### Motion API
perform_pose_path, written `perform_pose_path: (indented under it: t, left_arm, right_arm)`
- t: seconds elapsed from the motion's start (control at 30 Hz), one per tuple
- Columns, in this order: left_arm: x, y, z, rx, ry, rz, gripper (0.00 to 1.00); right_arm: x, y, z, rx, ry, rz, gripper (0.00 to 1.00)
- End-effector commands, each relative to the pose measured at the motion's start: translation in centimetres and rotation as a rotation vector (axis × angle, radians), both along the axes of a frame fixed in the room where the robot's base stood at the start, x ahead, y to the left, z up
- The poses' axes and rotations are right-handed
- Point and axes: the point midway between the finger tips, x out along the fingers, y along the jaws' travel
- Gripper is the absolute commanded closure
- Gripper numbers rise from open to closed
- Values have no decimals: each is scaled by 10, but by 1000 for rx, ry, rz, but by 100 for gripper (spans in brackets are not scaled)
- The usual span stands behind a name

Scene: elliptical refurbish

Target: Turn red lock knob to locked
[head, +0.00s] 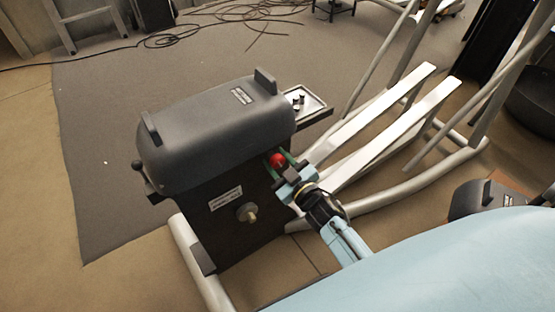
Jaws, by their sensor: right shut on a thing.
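The red lock knob (278,160) sits on the side of the dark grey machine housing (215,130), just below the cover's lower right corner. My right gripper (278,165) reaches it from the lower right, with its green fingers on either side of the knob, and is shut on it. The fingers cover part of the knob, and I cannot read its angle or any lock marking. My left gripper is not in view.
A small tray (309,101) with small parts is beside the housing. White elliptical rails (375,120) run close to my right arm. Cables (230,17) lie on the floor behind.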

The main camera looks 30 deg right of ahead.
Motion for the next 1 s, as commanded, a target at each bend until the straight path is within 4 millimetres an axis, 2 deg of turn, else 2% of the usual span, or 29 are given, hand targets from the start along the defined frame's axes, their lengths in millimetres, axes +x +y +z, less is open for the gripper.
perform_pose_path:
  t: [0.3,0.63,1.0]
  left_arm:
    - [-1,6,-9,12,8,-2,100]
    - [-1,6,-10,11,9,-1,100]
    - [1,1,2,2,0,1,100]
  right_arm:
    - [0,-1,0,-299,-40,-1,85]
    - [0,-1,0,-610,-84,-1,85]
    - [0,-2,0,-941,-130,0,85]
